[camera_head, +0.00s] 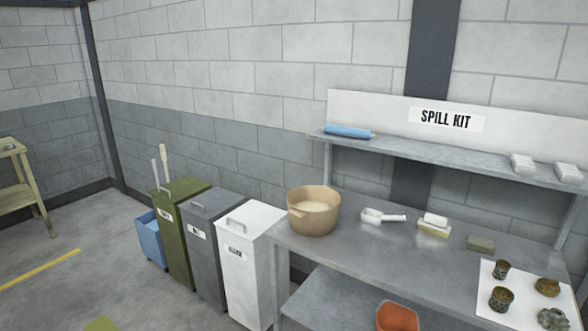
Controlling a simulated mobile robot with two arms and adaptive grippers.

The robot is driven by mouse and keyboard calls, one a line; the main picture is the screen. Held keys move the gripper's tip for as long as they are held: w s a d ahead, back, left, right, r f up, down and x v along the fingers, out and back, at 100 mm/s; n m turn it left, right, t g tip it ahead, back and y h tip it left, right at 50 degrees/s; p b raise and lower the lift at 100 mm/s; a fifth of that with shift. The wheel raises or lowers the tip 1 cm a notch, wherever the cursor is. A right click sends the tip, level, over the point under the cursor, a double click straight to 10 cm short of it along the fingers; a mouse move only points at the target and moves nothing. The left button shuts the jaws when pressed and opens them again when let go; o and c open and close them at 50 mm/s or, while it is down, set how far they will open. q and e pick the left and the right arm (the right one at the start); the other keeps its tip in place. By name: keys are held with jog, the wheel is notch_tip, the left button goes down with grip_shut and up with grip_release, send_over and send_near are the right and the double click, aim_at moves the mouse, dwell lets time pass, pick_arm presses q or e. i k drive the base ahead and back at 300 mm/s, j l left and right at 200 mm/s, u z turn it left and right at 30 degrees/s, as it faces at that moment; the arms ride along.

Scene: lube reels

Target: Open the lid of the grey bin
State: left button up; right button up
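The grey bin (206,255) stands on the floor between a green bin and a white bin. Its lid (212,204) lies flat and shut on top, with a small grey handle near the left front of the lid. A white label with small, unreadable print is on its front. The lower part of the bin is partly hidden by the white bin. Neither of my grippers shows in the head view.
The green bin (174,243) and white bin (246,280) stand close on either side, with a blue container (150,238) at far left. A metal workbench (375,240) holding a tan bucket (313,212) adjoins the white bin. Floor at left is open.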

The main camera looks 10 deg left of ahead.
aim_at(207, 205)
jog(key=i+j+u, duration=0.2)
jog(key=i+u, duration=0.7)
jog(key=i, duration=0.2)
jog(key=i+l+u, duration=0.15)
jog(key=i+u, duration=0.3)
jog(key=i, duration=0.1)
